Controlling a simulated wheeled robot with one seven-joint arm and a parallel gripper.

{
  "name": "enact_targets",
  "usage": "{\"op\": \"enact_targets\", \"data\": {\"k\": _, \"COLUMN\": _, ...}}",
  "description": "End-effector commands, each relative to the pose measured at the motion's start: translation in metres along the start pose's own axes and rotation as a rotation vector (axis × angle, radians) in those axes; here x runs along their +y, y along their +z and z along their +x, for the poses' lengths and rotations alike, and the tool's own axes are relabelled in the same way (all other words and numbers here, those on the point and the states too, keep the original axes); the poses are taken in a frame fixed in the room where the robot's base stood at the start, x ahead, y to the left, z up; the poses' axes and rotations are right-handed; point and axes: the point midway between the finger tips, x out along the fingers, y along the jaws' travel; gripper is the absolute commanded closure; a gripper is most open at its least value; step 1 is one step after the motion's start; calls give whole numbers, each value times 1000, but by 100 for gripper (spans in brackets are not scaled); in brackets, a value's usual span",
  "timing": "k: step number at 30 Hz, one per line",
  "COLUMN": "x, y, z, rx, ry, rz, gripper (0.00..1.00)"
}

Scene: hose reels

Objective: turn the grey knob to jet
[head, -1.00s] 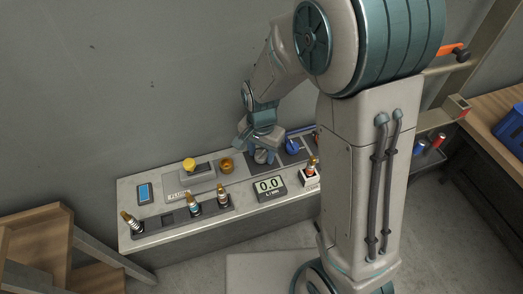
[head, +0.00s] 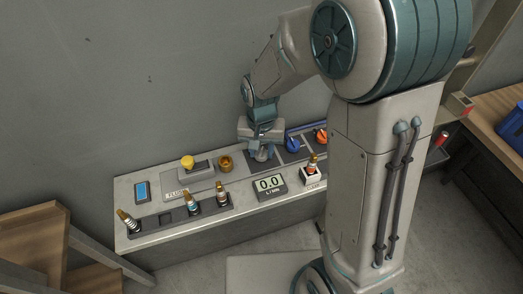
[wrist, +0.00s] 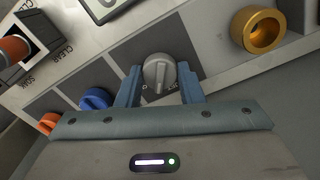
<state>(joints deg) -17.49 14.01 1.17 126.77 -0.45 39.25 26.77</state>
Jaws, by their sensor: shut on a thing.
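The grey knob (wrist: 158,68) sits on a dark square plate on the bench panel. In the wrist view its raised grip ridge runs nearly straight up and down the picture. My gripper (wrist: 159,84) is shut on it, one blue-grey finger at each side. The knob's label is mostly hidden by the knob and fingers, so I cannot read its setting. In the head view my gripper (head: 261,150) points down over the panel and the grey knob (head: 262,157) is largely covered by it.
A blue knob (wrist: 96,98) and an orange knob (wrist: 48,122) stand on one side, a brass ring (wrist: 262,30) on the other. A display (head: 269,184) reads 0.0. A yellow button (head: 187,161) and several hose fittings (head: 193,200) stand left on the bench.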

Motion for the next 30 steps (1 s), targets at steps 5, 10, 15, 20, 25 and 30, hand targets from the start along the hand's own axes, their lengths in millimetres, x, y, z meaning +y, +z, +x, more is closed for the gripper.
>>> {"op": "enact_targets", "data": {"k": 5, "x": 0, "y": -1, "z": 0, "rx": 2, "ry": -2, "rz": -167, "gripper": 89}}
{"op": "enact_targets", "data": {"k": 10, "x": 0, "y": -1, "z": 0, "rx": 3, "ry": -1, "rz": -318, "gripper": 89}}
{"op": "enact_targets", "data": {"k": 15, "x": 0, "y": -1, "z": 0, "rx": 3, "ry": -1, "rz": -444, "gripper": 89}}
{"op": "enact_targets", "data": {"k": 20, "x": -1, "y": -1, "z": -1, "rx": 3, "ry": -1, "rz": -532, "gripper": 89}}
{"op": "enact_targets", "data": {"k": 25, "x": -1, "y": 0, "z": -1, "rx": 3, "ry": -1, "rz": -593, "gripper": 89}}
{"op": "enact_targets", "data": {"k": 30, "x": -1, "y": 0, "z": -1, "rx": 3, "ry": -1, "rz": -622, "gripper": 89}}
